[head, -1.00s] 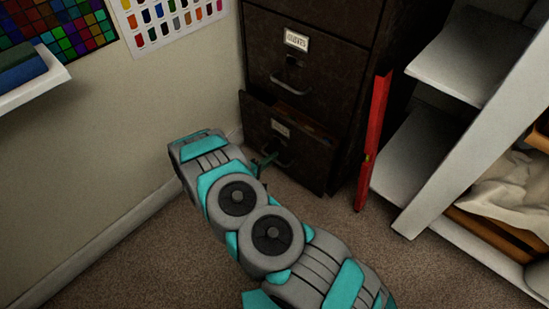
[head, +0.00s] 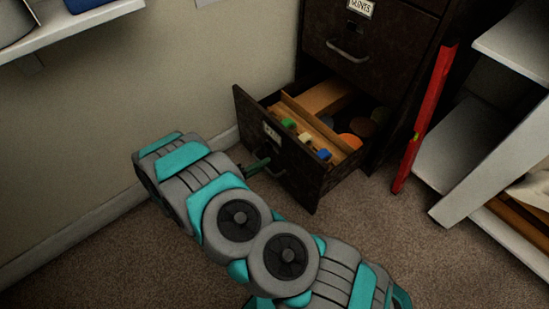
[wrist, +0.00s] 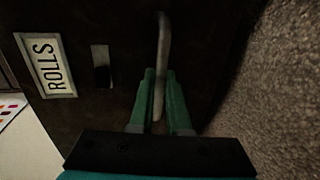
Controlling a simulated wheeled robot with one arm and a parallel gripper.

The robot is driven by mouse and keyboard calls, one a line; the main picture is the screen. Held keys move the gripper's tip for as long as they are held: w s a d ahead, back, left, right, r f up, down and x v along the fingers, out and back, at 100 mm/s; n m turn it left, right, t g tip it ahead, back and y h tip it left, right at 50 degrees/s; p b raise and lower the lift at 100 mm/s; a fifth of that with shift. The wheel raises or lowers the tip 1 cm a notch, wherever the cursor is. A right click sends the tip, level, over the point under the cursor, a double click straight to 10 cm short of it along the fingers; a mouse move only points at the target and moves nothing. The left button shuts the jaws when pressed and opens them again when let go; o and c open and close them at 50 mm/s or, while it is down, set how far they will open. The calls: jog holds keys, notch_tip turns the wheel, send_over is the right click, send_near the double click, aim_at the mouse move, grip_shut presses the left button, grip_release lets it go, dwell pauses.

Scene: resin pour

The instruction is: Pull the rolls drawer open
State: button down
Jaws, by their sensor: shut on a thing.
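The rolls drawer (head: 315,200) is the bottom drawer of a dark brown cabinet and stands well out from it. Its contents show from above: a wooden divider, small green, yellow and blue pieces, and round discs. Its front carries a ROLLS label (wrist: 46,66) in the wrist view. My gripper (wrist: 160,88) is shut on the metal drawer handle (wrist: 163,42), one green finger on each side of it. In the head view my gripper (head: 258,166) is at the drawer front, partly hidden by my arm.
The closed gloves drawer (head: 375,45) is above. A red level (head: 425,120) leans upright beside the cabinet, right of the open drawer. White shelves (head: 470,150) stand at the right. A wall is on the left. Carpet (head: 390,250) is clear in front.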

jog(key=shift+f+v, duration=0.25)
jog(key=shift+v, duration=0.85)
jog(key=c, duration=0.9)
grip_release()
jog(key=shift+v, duration=3.9)
